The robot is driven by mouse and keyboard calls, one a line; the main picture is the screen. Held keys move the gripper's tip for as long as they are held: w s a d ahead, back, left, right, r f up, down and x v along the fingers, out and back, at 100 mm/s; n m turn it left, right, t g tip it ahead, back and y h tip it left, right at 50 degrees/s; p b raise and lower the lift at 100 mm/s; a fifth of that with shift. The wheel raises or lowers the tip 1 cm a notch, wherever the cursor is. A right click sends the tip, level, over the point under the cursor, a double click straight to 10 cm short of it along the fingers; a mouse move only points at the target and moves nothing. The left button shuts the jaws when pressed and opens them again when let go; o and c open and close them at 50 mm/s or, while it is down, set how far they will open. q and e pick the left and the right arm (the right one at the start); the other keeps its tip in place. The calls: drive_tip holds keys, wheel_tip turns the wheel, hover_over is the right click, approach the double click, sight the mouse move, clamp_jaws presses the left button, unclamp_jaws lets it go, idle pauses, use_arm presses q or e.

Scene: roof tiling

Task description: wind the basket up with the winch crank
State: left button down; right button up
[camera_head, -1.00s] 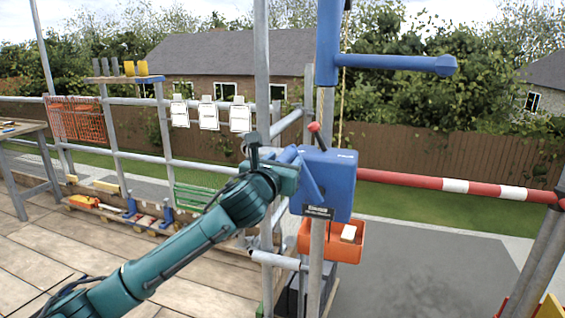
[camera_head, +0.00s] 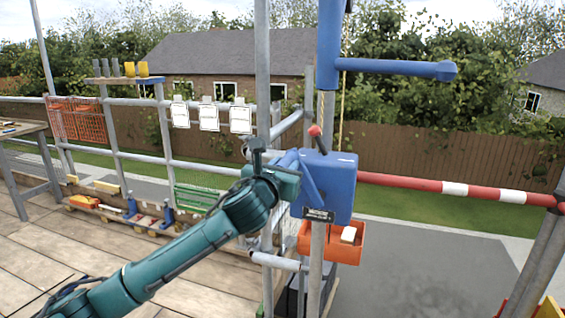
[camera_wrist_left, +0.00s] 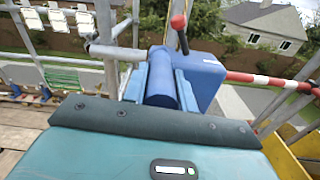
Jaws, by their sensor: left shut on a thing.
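The winch is a blue box (camera_head: 332,186) on a grey upright pole at mid-picture; it also shows in the left wrist view (camera_wrist_left: 204,76). Its blue crank arm (camera_head: 309,186) slants across the box's left side. My left gripper (camera_head: 290,162) is at the crank's upper end, shut on the blue crank handle (camera_wrist_left: 162,82), which lies between its fingers in the left wrist view. A red-knobbed lever (camera_head: 315,131) stands on the box's top. A rope (camera_head: 342,112) runs above the winch. I cannot make out the basket for certain. My right gripper is not in view.
A blue hoist arm (camera_head: 395,68) reaches right above the winch. An orange bin (camera_head: 343,250) with a pale block hangs below the box. A red-and-white rail (camera_head: 430,184) runs right. Grey scaffold poles (camera_head: 262,90) stand close left of the winch.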

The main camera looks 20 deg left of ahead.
use_arm(q)
drive_tip(key=shift+d+r+p, duration=0.2)
drive_tip(key=shift+r+p, duration=0.25)
drive_tip(key=shift+d+f+m, duration=0.1)
drive_tip(key=shift+d+m, duration=0.05)
drive_tip(key=shift+m, duration=0.15)
drive_tip(key=shift+f, duration=0.1)
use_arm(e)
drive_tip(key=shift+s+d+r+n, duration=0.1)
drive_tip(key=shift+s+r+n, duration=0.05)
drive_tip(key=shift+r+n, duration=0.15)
use_arm(q)
drive_tip(key=c, duration=1.1)
unclamp_jaws()
drive_tip(key=shift+d, duration=0.15)
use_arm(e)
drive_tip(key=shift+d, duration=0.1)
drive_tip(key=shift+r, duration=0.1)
use_arm(q)
drive_tip(key=shift+s, duration=0.45)
drive_tip(key=s, duration=0.8)
drive_tip(key=s+b, duration=0.1)
drive_tip(key=s, duration=0.3)
drive_tip(key=shift+s+a, duration=0.2)
drive_tip(key=shift+a, duration=0.05)
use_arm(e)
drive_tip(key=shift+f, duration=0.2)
